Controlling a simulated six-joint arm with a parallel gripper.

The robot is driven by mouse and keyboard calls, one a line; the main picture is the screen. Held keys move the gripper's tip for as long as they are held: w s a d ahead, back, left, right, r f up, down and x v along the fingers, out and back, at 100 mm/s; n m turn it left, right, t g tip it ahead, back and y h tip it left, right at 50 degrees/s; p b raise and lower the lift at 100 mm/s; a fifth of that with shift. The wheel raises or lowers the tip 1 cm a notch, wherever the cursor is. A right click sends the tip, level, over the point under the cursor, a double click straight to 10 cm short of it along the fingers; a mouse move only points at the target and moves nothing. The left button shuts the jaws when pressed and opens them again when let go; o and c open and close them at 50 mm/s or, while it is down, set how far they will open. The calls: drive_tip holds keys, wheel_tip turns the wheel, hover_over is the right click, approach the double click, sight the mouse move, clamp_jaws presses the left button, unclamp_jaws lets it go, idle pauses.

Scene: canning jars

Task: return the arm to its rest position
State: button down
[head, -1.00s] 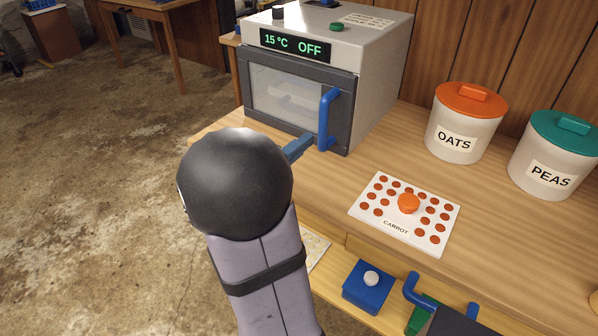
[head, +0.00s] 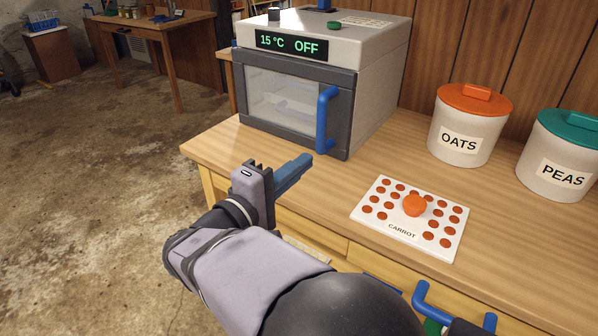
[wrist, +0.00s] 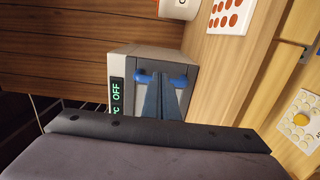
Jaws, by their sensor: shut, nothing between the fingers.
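My gripper (head: 300,163) is above the front left part of the wooden bench, in front of the oven. Its blue-grey fingers are together with nothing between them. In the wrist view the closed fingers (wrist: 166,98) point toward the oven and overlap its blue handle. My arm reaches in from the bottom of the head view, bent, with its dark round joint low in the frame.
The oven (head: 375,85) has its door shut and reads 15 °C OFF. A white CARROT board (head: 452,246) with an orange knob lies on the bench (head: 210,145). Open floor lies left.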

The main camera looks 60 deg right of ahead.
drive_tip(key=shift+a, duration=0.1)
drive_tip(key=a+f+n+y, duration=0.1)
drive_tip(key=a+f+y, duration=0.35)
drive_tip(key=f, duration=0.45)
drive_tip(key=a+f+n+y, duration=0.25)
drive_tip(key=f+y, duration=0.25)
drive_tip(key=f, duration=0.4)
drive_tip(key=w+a+f+m+y, duration=0.2)
drive_tip(key=a+f+y, duration=0.25)
drive_tip(key=a, duration=0.65)
drive_tip(key=w+a+f+m+y, duration=0.15)
drive_tip(key=a+f+y, duration=0.35)
drive_tip(key=a, duration=0.6)
wheel_tip(320, 180, up, 27)
drive_tip(key=h+p, duration=0.1)
drive_tip(key=p, duration=2.7)
drive_tip(key=shift+s+a+r+t, duration=0.15)
drive_tip(key=shift+a+r+t, duration=0.05)
drive_tip(key=shift+a+t, duration=0.1)
